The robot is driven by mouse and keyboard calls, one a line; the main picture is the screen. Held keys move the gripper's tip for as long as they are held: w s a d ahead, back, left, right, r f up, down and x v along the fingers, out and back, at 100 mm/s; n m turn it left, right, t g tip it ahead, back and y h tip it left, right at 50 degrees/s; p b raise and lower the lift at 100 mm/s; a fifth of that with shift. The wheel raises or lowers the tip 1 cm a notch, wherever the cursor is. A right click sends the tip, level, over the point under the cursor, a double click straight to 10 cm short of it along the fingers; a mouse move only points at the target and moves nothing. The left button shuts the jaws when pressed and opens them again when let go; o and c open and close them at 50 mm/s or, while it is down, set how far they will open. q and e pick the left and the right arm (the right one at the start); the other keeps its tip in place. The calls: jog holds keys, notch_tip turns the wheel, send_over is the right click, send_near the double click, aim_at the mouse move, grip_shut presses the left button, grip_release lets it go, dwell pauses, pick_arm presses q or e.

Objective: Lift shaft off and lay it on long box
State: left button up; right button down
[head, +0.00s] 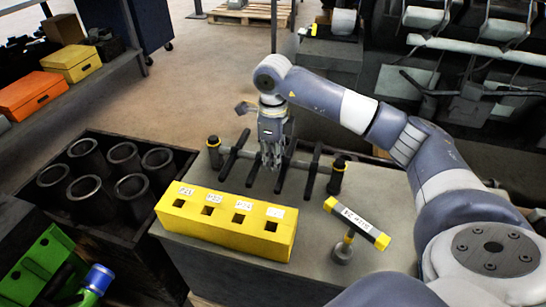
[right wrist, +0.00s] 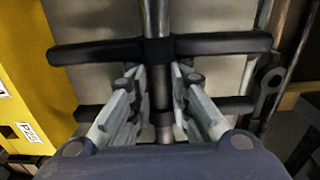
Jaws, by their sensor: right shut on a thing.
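The shaft (head: 313,170), a thin grey rod with several black cross arms, lies crosswise above the grey bench top in the head view. Its ends meet two dark posts, the left (head: 215,153) and the right (head: 337,178); I cannot tell whether it touches them. My right gripper (head: 272,164) points down at its middle. In the right wrist view the shaft (right wrist: 157,22) runs between the two fingers (right wrist: 158,95), which are shut on it beside a cross arm. A long yellow box (head: 225,235) with labelled square holes stands in front. My left gripper is out of view.
The grey bench (head: 215,262) has a labelled yellow-and-black sign (head: 357,222) on a short stand at the right. A dark crate (head: 105,243) of several cylinders stands left. Shelves with orange (head: 32,95) and yellow (head: 71,63) boxes are at upper left.

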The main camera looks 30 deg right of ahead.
jog(key=shift+r, duration=0.15)
jog(key=c, duration=1.4)
grip_release()
